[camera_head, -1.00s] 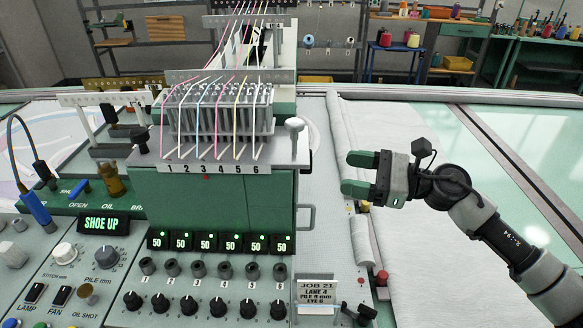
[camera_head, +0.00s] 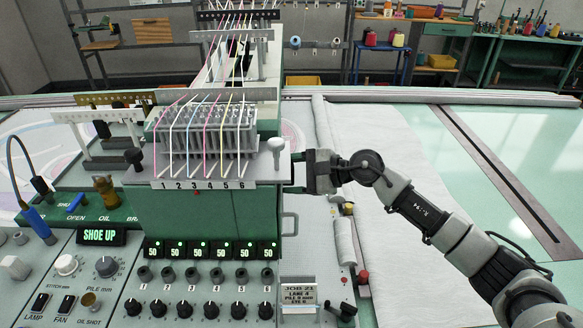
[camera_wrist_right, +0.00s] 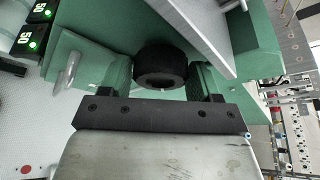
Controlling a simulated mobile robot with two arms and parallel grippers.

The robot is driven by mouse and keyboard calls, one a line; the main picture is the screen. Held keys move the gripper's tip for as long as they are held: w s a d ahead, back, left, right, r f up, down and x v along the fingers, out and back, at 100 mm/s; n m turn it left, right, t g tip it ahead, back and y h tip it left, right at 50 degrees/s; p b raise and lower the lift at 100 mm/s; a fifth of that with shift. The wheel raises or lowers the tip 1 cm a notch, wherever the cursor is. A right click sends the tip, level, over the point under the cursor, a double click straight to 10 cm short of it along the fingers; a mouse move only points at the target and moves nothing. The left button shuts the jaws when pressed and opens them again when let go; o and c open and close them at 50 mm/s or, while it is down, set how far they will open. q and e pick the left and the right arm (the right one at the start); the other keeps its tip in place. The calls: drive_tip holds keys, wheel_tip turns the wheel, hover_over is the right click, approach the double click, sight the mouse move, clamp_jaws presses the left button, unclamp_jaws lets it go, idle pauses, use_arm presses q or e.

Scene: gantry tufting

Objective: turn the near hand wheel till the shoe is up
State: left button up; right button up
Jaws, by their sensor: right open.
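A short black round wheel (camera_wrist_right: 160,72), apparently the near hand wheel, sits against the green side of the head in the right wrist view. My right gripper (camera_head: 297,172) is at the head's right side. Its open fingers stand on either side of the wheel, and I cannot make out contact. The wheel is hidden in the head view. I cannot make out the shoe itself. My left gripper is not in view.
A grey plate (camera_head: 215,172) with thread guides overhangs the head's top, with a pale knob (camera_head: 277,147) at its right corner. A metal handle (camera_head: 290,224) sticks out below my gripper. A job card (camera_head: 298,292) and red button (camera_head: 363,276) stand lower right. White cloth (camera_head: 375,150) lies behind my arm.

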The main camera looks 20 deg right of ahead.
drive_tip(key=shift+w+a, duration=0.15)
drive_tip(key=shift+c, duration=0.4)
drive_tip(key=c, duration=0.6)
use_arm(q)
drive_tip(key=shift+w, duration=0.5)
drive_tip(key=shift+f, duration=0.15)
use_arm(e)
drive_tip(key=m+g+b, duration=0.1)
drive_tip(key=m, duration=0.1)
drive_tip(key=shift+f+m+g+b, duration=0.2)
drive_tip(key=shift+m+g+b, duration=0.1)
drive_tip(key=shift+g+b, duration=0.1)
drive_tip(key=shift+m+g+b, duration=0.6)
drive_tip(key=shift+m+b, duration=0.05)
drive_tip(key=shift+m, duration=0.25)
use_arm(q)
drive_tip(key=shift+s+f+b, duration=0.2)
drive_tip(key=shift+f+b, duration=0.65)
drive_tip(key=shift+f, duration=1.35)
use_arm(e)
drive_tip(key=shift+s+r+m+g+y, duration=0.1)
drive_tip(key=shift+s+m+g+y, duration=0.1)
drive_tip(key=shift+m+g, duration=0.4)
drive_tip(key=shift+s+m+g+y, duration=0.15)
drive_tip(key=shift+m+g, duration=0.25)
drive_tip(key=shift+m, duration=0.4)
drive_tip(key=shift+w, duration=0.1)
